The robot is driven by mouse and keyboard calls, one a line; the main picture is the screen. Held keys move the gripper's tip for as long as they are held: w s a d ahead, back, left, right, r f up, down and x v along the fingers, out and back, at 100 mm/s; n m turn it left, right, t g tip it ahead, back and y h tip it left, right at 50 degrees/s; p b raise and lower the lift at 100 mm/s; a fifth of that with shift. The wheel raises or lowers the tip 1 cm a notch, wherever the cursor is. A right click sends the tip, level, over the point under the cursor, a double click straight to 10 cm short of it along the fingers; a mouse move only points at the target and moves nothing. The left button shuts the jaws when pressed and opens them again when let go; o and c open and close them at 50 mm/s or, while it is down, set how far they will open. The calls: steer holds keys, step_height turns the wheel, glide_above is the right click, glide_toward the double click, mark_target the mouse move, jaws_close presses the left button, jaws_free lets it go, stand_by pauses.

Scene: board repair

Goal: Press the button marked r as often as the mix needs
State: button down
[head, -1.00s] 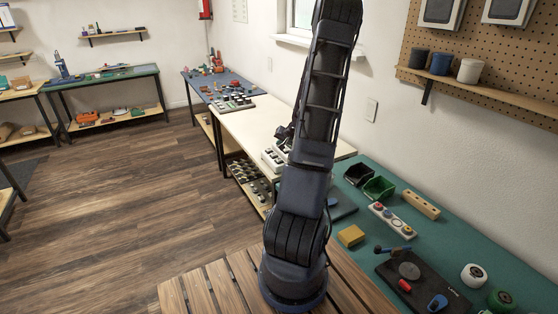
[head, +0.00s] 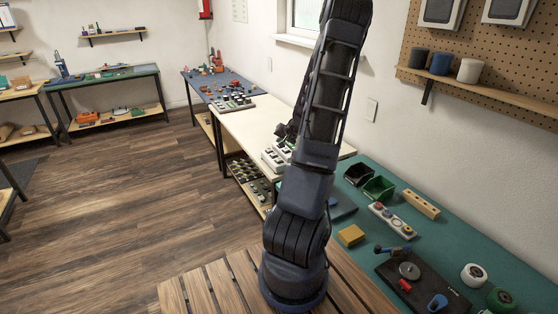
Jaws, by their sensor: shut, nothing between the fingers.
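A pale button box (head: 273,158) stands on the cream table, partly hidden behind my arm. Its markings are too small to read, so I cannot tell which button is r. My gripper (head: 281,134) is a small dark shape just left of my arm, beside and above that box. It is shut and holds nothing. Much of it is hidden by my arm, and I cannot tell whether it touches a button.
The cream table (head: 232,125) has free room at its far left. The green bench (head: 362,223) holds a strip with coloured buttons (head: 393,220), black and green bins, a yellow block (head: 351,235) and a dark board (head: 425,283). A blue table (head: 205,86) stands behind.

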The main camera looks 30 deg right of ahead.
mark_target(280, 160)
steer(key=shift+f, duration=3.75)
steer(key=shift+f, duration=0.1)
steer(key=shift+f, duration=0.35)
steer(key=shift+f, duration=0.5)
steer(key=shift+r, duration=0.95)
steer(key=shift+r, duration=0.1)
steer(key=shift+r, duration=2.4)
